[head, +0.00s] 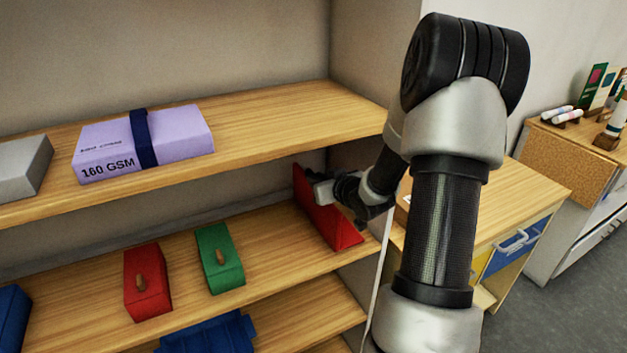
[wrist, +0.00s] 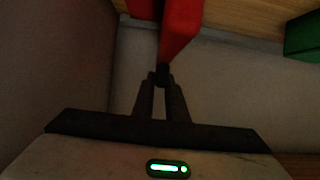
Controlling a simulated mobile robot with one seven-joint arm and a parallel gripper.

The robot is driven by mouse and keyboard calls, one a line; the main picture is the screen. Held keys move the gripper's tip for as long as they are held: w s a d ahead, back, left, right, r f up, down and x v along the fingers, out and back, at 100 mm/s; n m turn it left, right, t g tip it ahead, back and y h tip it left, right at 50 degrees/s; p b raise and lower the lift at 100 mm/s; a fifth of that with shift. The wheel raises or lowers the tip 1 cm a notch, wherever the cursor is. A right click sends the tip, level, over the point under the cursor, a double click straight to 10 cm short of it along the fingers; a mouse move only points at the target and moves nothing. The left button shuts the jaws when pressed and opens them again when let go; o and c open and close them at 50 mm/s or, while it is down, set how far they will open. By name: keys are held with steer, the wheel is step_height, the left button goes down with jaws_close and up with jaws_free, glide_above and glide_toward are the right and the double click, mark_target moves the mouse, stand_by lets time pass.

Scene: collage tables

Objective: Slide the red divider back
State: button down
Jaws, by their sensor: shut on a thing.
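The red divider (head: 325,214) is an upright, thin red panel standing on the middle shelf, near its right end. My gripper (head: 318,190) reaches in from the right and is shut on the divider's edge. In the wrist view, my gripper's fingertips (wrist: 161,77) come together on the red divider (wrist: 180,28). The part of the divider between the fingers is hidden.
A green box (head: 220,258) and a red box (head: 147,282) with knobs stand to the left on the middle shelf (head: 275,240). A lilac paper pack (head: 180,135) lies on the shelf above. Bare shelf lies between the green box and the divider.

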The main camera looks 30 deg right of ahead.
steer(key=c, duration=1.8)
jaws_free()
steer(key=shift+w, duration=0.1)
steer(key=shift+o, duration=0.2)
steer(key=p+v, duration=0.1)
steer(key=v, duration=1.6)
steer(key=shift+s, duration=0.3)
